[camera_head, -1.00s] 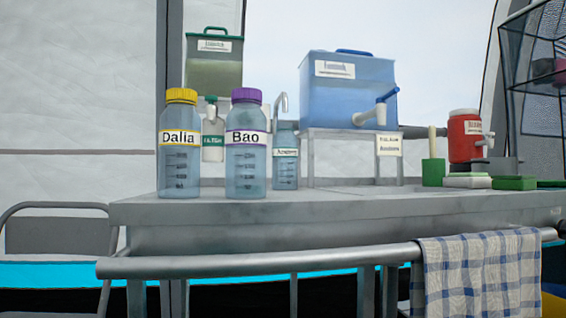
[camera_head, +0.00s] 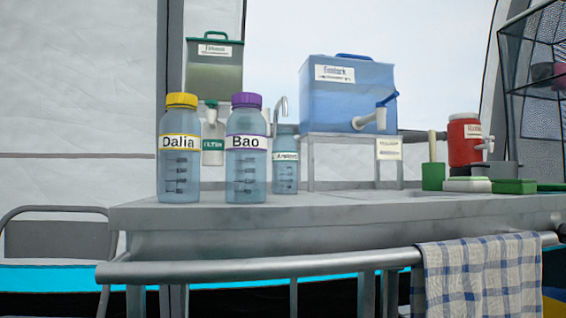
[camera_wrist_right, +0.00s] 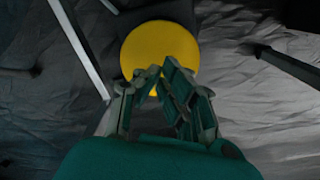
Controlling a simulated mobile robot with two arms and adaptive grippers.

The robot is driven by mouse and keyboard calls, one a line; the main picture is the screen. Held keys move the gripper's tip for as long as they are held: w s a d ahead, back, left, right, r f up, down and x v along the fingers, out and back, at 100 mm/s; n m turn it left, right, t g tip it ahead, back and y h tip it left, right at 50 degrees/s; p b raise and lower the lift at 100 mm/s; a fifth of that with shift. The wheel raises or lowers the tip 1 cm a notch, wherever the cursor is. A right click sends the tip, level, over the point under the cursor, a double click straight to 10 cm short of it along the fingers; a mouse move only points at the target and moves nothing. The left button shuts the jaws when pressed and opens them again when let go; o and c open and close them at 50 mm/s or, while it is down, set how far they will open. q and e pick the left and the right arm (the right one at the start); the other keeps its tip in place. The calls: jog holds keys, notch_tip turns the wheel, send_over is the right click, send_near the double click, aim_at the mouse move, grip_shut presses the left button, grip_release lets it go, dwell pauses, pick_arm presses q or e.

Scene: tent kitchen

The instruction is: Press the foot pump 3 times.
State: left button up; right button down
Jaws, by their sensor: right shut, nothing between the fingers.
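A yellow round disc, which looks like the foot pump (camera_wrist_right: 160,40), lies on the dark floor in the right wrist view. My right gripper (camera_wrist_right: 158,74) is shut and empty, and its fingertips overlap the disc's lower edge in the picture. I cannot tell whether the fingertips touch the disc. In the head view a small yellow patch shows at the bottom right corner, below the counter. My left gripper is in neither view.
A grey counter (camera_head: 300,212) carries several bottles, a blue tank (camera_head: 340,85) and a red jug (camera_head: 465,140). A rail (camera_head: 260,268) with a checked towel (camera_head: 475,280) runs along its front. In the wrist view a pale leg (camera_wrist_right: 80,45) and a dark bar (camera_wrist_right: 288,64) flank the disc.

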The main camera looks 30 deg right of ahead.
jog(key=shift+f, duration=0.1)
dwell(0.3)
jog(key=shift+f+b, duration=1.6)
jog(key=shift+f, duration=1.5)
jog(key=shift+r+p, duration=3.2)
jog(key=shift+p, duration=0.25)
jog(key=shift+f, duration=0.15)
